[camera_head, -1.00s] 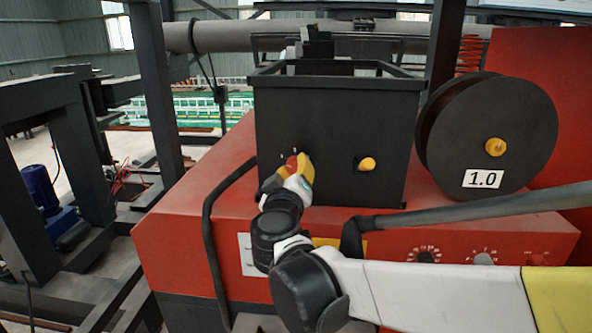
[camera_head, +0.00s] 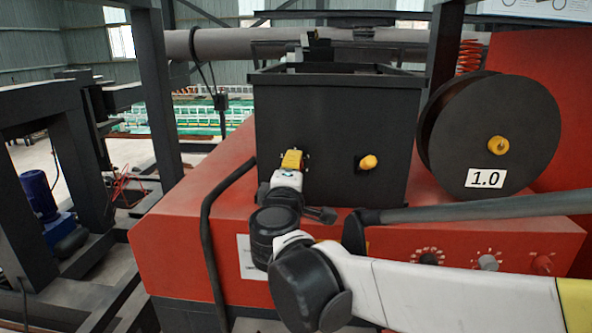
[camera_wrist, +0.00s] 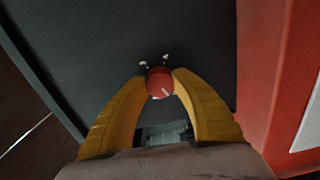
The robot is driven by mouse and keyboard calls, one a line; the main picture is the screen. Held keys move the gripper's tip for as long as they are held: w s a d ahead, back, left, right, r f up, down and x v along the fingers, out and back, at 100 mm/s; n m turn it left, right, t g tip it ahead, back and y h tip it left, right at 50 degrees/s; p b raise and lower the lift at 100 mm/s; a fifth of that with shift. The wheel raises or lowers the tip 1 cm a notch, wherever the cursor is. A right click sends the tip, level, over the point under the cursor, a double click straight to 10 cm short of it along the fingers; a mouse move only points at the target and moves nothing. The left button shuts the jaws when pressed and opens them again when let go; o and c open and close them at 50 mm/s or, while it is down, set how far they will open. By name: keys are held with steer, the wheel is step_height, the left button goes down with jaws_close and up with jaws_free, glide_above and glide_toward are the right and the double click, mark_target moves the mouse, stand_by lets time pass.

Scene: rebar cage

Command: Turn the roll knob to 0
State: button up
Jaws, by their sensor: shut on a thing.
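The roll knob is a small red round knob (camera_wrist: 160,83) on the front face of a black box (camera_head: 335,125). A pale pointer line shows on its lower right part in the wrist view, and small white marks sit on the panel just above it. My gripper (camera_wrist: 160,78) has its two yellow fingers on either side of the knob, shut on it. In the head view my gripper (camera_head: 292,158) is at the box's left front, and it hides the knob there. The marks are too small to read.
A yellow knob (camera_head: 368,162) sits right of my gripper on the box. A black reel (camera_head: 487,135) labelled 1.0 stands farther right. Several dials (camera_head: 487,262) line the red machine's front (camera_head: 200,220). A grey bar (camera_head: 470,206) crosses above my arm.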

steer(key=shift+n, duration=0.6)
steer(key=o, duration=1.2)
steer(key=s, duration=0.8)
steer(key=s+a, duration=0.1)
steer(key=s, duration=0.3)
steer(key=shift+f, duration=0.1)
